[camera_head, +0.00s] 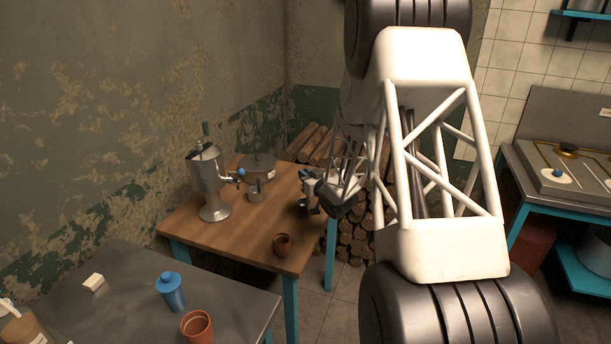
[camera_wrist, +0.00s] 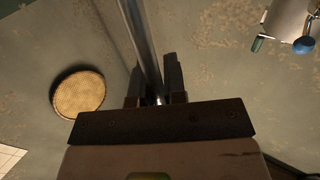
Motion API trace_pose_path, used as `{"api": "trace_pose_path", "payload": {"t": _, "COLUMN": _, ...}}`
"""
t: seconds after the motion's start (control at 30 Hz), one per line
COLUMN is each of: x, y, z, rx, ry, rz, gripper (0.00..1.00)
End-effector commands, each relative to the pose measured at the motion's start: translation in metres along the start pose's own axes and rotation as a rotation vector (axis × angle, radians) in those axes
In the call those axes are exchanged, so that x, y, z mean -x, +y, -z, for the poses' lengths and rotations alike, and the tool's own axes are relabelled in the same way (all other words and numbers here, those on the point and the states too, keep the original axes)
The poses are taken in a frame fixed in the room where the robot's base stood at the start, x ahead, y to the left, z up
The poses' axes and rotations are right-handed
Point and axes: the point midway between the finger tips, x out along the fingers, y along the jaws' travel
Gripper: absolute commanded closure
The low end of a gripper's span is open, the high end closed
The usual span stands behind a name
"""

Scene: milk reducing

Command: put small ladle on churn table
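My gripper (camera_wrist: 154,84) has a thin shiny metal rod (camera_wrist: 140,35) between its dark fingers, which look closed on it. The rod looks like the ladle's handle; its bowl is not clearly visible. In the head view my gripper (camera_head: 310,192) is over the right side of the wooden table (camera_head: 240,235). A metal churn with a crank and blue knob (camera_head: 210,185) stands at this table's left. It also shows partly in the wrist view (camera_wrist: 292,20). A small metal cup-like vessel (camera_head: 256,193) stands right of the churn, apart from my gripper.
A grey table (camera_head: 125,285) in front holds a blue bottle (camera_head: 171,292) and another clay cup (camera_head: 197,327). Firewood (camera_head: 355,238) is stacked behind.

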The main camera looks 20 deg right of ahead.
Motion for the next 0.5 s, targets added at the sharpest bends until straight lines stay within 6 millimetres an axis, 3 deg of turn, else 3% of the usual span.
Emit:
{"api": "trace_pose_path", "payload": {"t": 0.03, "x": 0.0, "y": 0.0, "z": 0.0002, "rx": 0.0, "ry": 0.0, "rz": 0.0, "gripper": 0.8}}
{"api": "trace_pose_path", "payload": {"t": 0.13, "x": 0.0, "y": 0.0, "z": 0.0001, "rx": 0.0, "ry": 0.0, "rz": 0.0, "gripper": 0.65}}
{"api": "trace_pose_path", "payload": {"t": 0.5, "x": 0.0, "y": 0.0, "z": 0.0017, "rx": 0.0, "ry": 0.0, "rz": 0.0, "gripper": 0.64}}
